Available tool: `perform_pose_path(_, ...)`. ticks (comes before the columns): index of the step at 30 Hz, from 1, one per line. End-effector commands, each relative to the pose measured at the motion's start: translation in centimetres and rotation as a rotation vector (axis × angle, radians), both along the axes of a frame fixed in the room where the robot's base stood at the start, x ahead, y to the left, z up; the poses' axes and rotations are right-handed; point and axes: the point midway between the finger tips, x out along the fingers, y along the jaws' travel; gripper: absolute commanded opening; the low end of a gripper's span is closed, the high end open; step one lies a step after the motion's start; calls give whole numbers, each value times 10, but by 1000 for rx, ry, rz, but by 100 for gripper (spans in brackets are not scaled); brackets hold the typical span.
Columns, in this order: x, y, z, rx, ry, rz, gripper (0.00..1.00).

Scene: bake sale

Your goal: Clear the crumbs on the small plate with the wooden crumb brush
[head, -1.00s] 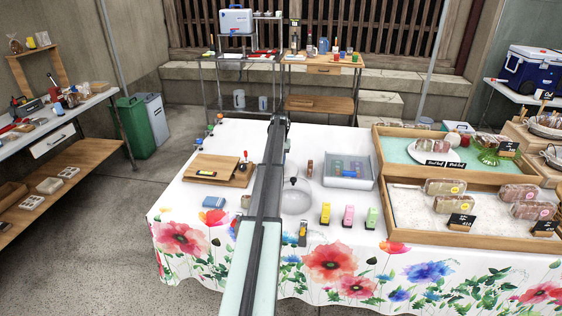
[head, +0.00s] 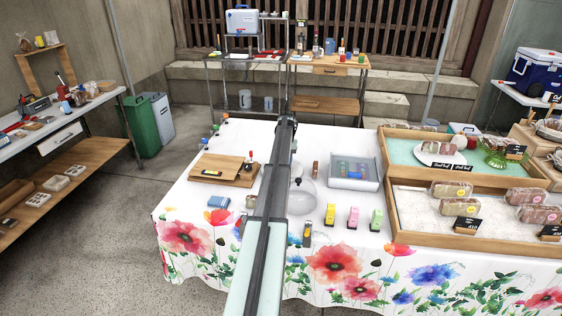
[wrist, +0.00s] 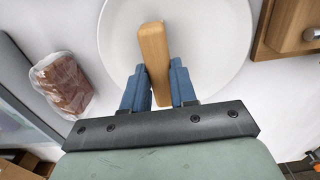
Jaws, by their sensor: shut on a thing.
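The small white plate (wrist: 210,45) fills the upper middle of the wrist view. The wooden crumb brush (wrist: 153,58) shows as a light wooden bar over the plate, slightly tilted in the picture. My gripper (wrist: 160,82) has its two blue fingers shut on the brush. I cannot tell whether the brush touches the plate, and its bristles are hidden. I make out no crumbs on the visible part of the plate.
A wrapped brown loaf (wrist: 62,85) lies left of the plate in the wrist view; a wooden board (wrist: 290,30) is at right.

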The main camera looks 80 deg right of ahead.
Motion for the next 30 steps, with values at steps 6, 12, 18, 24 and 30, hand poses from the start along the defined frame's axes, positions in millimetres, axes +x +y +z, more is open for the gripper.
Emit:
perform_pose_path(6, -11, 0, 11, -2, 1, 1, 0)
perform_pose_path(12, -11, 0, 36, -1, 1, 1, 0)
perform_pose_path(18, -11, 0, 54, 0, 0, 0, 0)
perform_pose_path(24, -11, 0, 73, -1, 0, 0, 0)
perform_pose_path(30, -11, 0, 83, 0, 0, 0, 0)
